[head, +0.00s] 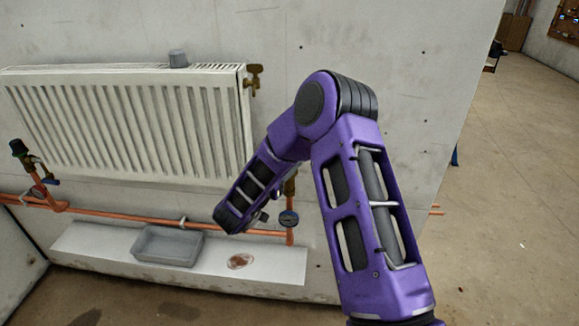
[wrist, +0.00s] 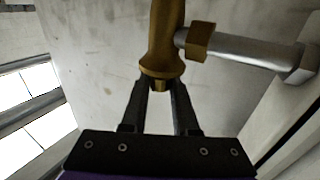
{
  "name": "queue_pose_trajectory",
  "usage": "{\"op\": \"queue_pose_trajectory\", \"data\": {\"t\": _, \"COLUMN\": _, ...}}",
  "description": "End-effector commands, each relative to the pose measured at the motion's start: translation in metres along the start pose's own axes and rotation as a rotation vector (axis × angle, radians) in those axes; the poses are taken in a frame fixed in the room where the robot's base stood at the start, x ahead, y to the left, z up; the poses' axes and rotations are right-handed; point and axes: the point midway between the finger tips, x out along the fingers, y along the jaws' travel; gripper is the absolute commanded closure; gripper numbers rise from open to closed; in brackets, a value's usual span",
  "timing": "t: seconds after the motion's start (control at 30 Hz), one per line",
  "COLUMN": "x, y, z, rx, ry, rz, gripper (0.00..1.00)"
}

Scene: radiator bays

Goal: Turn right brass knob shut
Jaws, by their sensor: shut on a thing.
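The right brass knob (wrist: 162,50) fills the upper middle of the wrist view, with a flared lower end and a small stub below it. A brass nut joins it to a silver pipe (wrist: 245,48) on the right. My gripper (wrist: 160,88) is below, with its two dark fingers shut on the lower end of the brass piece. The exact contact is partly hidden. In the head view, brass also shows at the valve (head: 290,186) low by the radiator's right end. There my arm hides the fingers and most of the valve.
A white radiator (head: 130,120) hangs on the wall, with another brass fitting (head: 254,77) at its upper right. A grey tray (head: 168,246) sits on the ledge (head: 90,246). Open floor lies right.

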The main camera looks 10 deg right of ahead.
Motion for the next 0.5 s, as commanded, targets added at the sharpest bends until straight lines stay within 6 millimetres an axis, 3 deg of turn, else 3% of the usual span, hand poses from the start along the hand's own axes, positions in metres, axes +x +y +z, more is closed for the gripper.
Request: {"op": "queue_pose_trajectory", "data": {"t": 0.5, "x": -0.0002, "y": -0.0011, "z": 0.0009, "rx": -0.001, "ry": -0.003, "rz": 0.287, "gripper": 1.00}}
